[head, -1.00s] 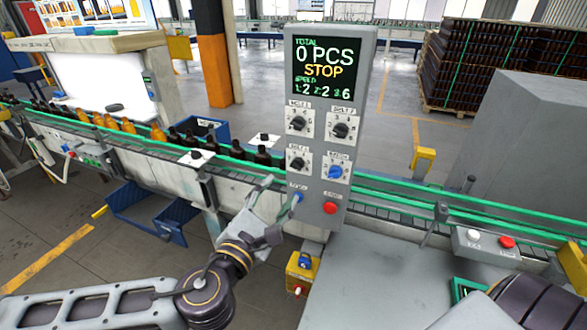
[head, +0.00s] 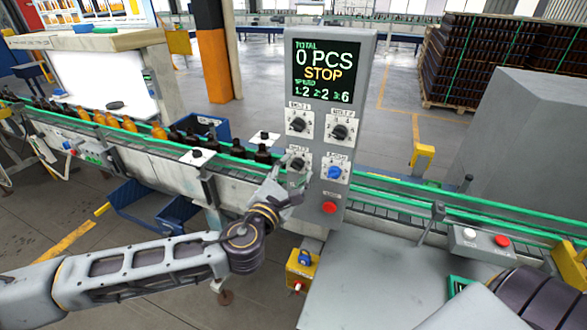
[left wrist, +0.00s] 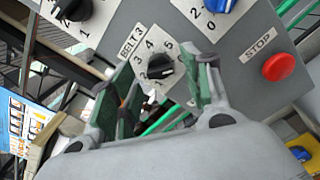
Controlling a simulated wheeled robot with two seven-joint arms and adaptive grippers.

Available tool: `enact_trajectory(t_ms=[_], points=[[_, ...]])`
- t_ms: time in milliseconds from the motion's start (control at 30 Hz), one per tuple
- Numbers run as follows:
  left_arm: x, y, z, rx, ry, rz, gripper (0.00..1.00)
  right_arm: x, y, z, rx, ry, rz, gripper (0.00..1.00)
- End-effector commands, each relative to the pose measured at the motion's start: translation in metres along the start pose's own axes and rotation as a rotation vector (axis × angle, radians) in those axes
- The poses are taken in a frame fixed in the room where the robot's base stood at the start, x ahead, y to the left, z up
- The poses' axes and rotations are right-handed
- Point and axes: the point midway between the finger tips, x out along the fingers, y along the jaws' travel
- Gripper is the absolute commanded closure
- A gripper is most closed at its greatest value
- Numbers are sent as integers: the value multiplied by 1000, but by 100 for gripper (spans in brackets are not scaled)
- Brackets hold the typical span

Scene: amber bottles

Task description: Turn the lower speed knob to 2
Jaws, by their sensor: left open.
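The control panel (head: 322,205) stands upright at centre. Its black lower-left knob, labelled BELT 3 in the left wrist view (left wrist: 160,68), also shows in the head view, partly covered (head: 299,164). A blue knob (head: 334,173) sits to its right. My left gripper (head: 289,170) is at the BELT 3 knob. In the left wrist view its two green-padded fingers (left wrist: 165,82) are apart, one on each side of the knob; I cannot tell whether they touch it. The screen (head: 324,70) reads 0 PCS, STOP and speeds 1:2, 2:2, 3:6. My right gripper is out of view.
Two upper black knobs (head: 340,132) sit above, and a red stop button (head: 329,208) sits below the blue knob. A conveyor (head: 400,209) with green rails runs behind the panel. Amber and dark bottles (head: 128,125) stand on its left part.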

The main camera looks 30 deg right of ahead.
Motion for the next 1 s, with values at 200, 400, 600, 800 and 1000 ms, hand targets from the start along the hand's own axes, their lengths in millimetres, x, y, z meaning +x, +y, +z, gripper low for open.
enact_trajectory(t_ms=[200,400,600,800,1000], points=[[11,0,0,-1,1,1,51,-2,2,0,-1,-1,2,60],[13,0,0,-1,0,0,51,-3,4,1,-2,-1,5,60],[13,0,0,0,0,0,54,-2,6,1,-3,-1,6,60],[13,0,0,0,0,0,80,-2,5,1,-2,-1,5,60],[13,0,0,0,1,1,97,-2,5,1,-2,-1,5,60]])
